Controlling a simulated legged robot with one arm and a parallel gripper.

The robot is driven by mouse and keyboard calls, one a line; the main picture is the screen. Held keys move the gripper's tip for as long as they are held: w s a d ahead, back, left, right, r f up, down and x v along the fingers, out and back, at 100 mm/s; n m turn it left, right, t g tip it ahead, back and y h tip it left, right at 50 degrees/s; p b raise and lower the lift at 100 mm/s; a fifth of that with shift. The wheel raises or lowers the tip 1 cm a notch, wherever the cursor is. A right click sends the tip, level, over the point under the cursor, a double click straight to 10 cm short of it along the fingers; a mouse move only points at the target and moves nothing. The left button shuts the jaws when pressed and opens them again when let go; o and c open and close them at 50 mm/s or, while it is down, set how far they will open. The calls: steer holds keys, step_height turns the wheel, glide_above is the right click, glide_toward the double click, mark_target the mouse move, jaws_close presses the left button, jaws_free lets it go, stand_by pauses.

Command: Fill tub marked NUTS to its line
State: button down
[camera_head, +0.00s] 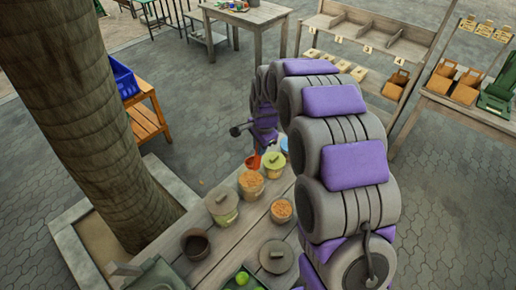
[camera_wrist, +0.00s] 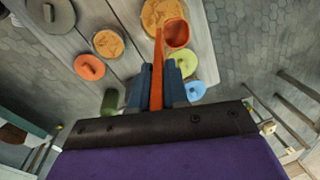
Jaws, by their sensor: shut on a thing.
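My gripper (camera_wrist: 157,85) is shut on the handle of an orange scoop (camera_wrist: 177,34). The scoop also shows in the head view (camera_head: 252,161), its bowl at or just above a wide tub of orange-brown pieces (camera_head: 251,184); whether it touches them I cannot tell. The scoop's inside looks plain orange, with no clear load. The wide tub shows partly in the wrist view (camera_wrist: 153,12), behind the scoop. A smaller tub (camera_head: 282,211) holds similar pieces and shows in the wrist view (camera_wrist: 108,43). I cannot read a NUTS mark or see a fill line.
Close by stand a green lidded pot (camera_head: 222,205), a yellow-green-topped tub (camera_head: 274,163) and a blue-topped one (camera_wrist: 195,90). A dark bowl (camera_head: 195,244), a grey lid (camera_head: 276,257) and a green tray (camera_head: 228,284) lie nearer. A tree trunk (camera_head: 85,120) rises left of the table.

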mark_target(255, 168)
steer(key=shift+a+f, duration=0.55)
steer(key=shift+a, duration=0.1)
steer(key=f+b, duration=0.2)
steer(key=f, duration=0.8)
steer(key=shift+a+f, duration=0.2)
steer(key=shift+d+f, duration=0.15)
steer(key=shift+f, duration=0.3)
steer(key=shift+d+f, duration=0.1)
steer(key=shift+d, duration=0.1)
steer(key=shift+a, duration=0.25)
